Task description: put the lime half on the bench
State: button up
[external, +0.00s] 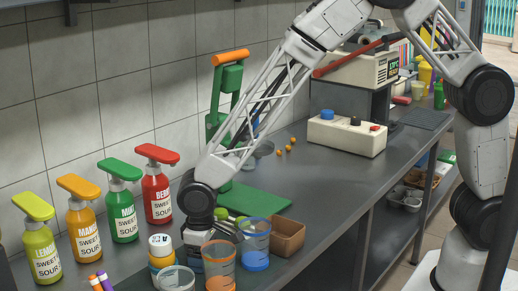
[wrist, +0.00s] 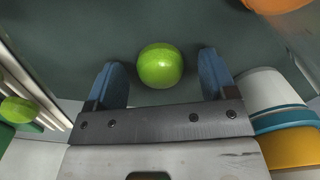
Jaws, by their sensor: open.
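A round, bright green lime piece (wrist: 160,66) shows in the wrist view over the grey bench (wrist: 105,35). It lies between and slightly ahead of the two blue fingertips of my gripper (wrist: 167,72). The jaws are open, with a gap visible on each side of the lime. I cannot tell from its rounded top whether it is a half. Another green lime piece (wrist: 18,110) is at the left edge, by a green surface. In the external view my gripper (external: 196,255) points down at the front of the bench, and the lime between its fingers cannot be made out.
A brown box (external: 287,238) and a green board (external: 250,200) lie behind. Pump bottles (external: 120,205) line the wall.

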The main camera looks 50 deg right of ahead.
dwell(0.4)
jog(key=c, duration=1.1)
jog(key=shift+o, duration=0.2)
notch_tip(320, 180, up, 18)
dwell(0.9)
